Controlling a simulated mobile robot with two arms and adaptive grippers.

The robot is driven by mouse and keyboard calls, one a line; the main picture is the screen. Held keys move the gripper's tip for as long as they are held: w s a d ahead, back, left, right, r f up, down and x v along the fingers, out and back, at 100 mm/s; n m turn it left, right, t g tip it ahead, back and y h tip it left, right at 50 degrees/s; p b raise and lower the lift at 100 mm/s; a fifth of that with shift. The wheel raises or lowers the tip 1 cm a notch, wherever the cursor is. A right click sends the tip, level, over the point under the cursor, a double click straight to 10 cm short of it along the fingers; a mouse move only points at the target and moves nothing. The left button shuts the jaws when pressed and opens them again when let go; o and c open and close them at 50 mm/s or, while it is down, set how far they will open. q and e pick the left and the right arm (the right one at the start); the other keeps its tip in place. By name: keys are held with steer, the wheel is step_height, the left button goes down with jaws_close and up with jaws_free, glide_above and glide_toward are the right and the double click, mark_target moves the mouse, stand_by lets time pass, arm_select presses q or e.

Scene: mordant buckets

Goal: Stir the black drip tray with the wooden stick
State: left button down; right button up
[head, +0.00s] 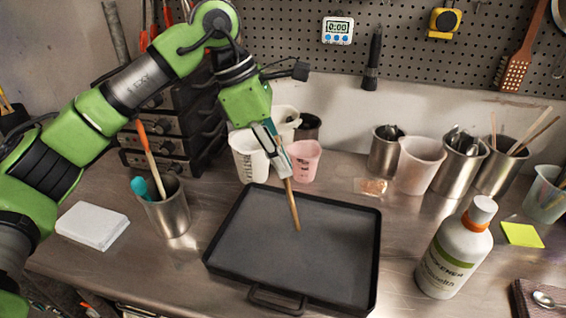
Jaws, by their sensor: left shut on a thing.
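The black drip tray (359,275) lies flat on the metal bench in the middle of the head view, with a handle at its front edge. My left gripper (279,160) is above the tray's back edge, shut on the wooden stick (292,200). The stick points down and slightly to the right. Its lower tip is over the tray floor; I cannot tell whether it touches. The tray looks empty. My right gripper is not in view.
A steel cup (170,217) with tools and a white block (92,226) are left of the tray. A white bottle (450,258) stands close on the right. Pink cup (304,163), white cup (248,160) and steel containers (383,155) stand behind.

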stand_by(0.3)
arm_select(q)
step_height(320, 180, up, 11)
steer(key=p, duration=0.8)
steer(key=shift+f, duration=0.1)
stand_by(0.3)
